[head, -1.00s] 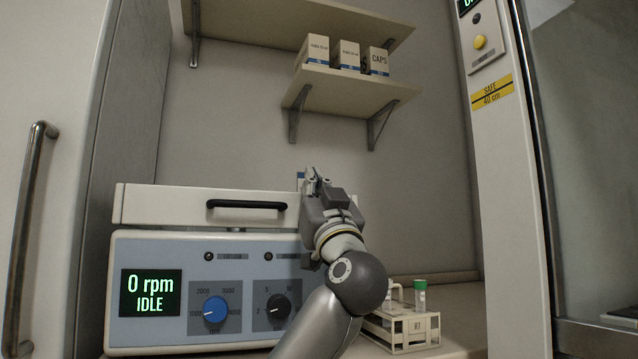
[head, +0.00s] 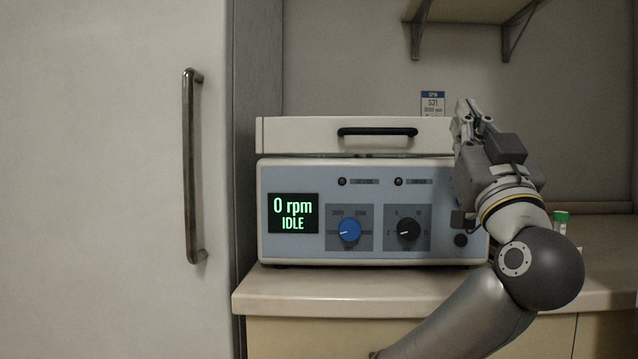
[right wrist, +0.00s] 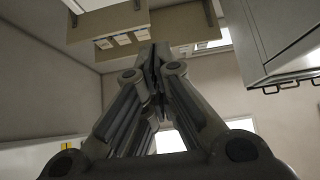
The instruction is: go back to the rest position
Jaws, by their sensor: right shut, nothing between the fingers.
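My right gripper (head: 468,112) is raised in front of the right end of the centrifuge (head: 330,250) in the head view, pointing up. In the right wrist view its fingers (right wrist: 155,55) are together with nothing between them. The centrifuge has its lid (head: 300,135) down, with a black handle (head: 377,132). Its display (head: 293,213) reads 0 rpm IDLE. My right arm hides part of the machine's right side. My left gripper is not in view.
The centrifuge stands on a counter (head: 330,290). A green-capped tube (head: 561,218) shows behind my arm at right. A tall cabinet door with a metal handle (head: 190,165) is at left. A wall shelf (head: 470,10) hangs above. A small label (head: 432,103) is on the wall.

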